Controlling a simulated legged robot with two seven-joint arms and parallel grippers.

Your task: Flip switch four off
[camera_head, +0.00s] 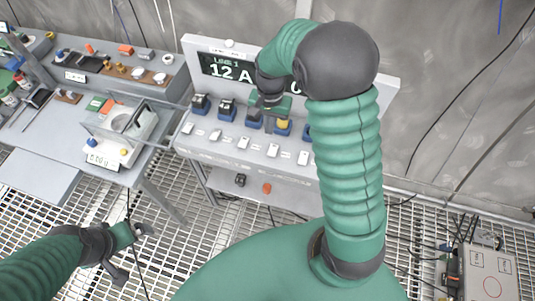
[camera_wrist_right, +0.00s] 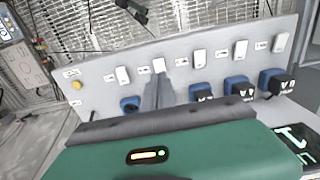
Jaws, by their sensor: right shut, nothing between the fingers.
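A grey sloped panel (camera_head: 225,150) carries a row of white rocker switches. Counting from the left in the head view, the fourth switch (camera_head: 273,150) sits right of the middle. In the right wrist view the row runs the other way, and this switch (camera_wrist_right: 159,64) stands just beyond my fingertips. My right gripper (camera_head: 269,122) is over the panel, shut and empty; its grey fingers (camera_wrist_right: 158,82) point at that switch. Whether they touch it, I cannot tell. The number labels are too small to read. My left gripper (camera_head: 143,230) hangs low, away from the panel.
Blue-based connectors (camera_head: 200,104) line the panel behind the switches. A display (camera_head: 230,70) reading "12 A" stands above, partly hidden by my right arm. A side bench (camera_head: 50,140) with assorted parts is at left. A grey box (camera_head: 490,272) is on the grated floor at right.

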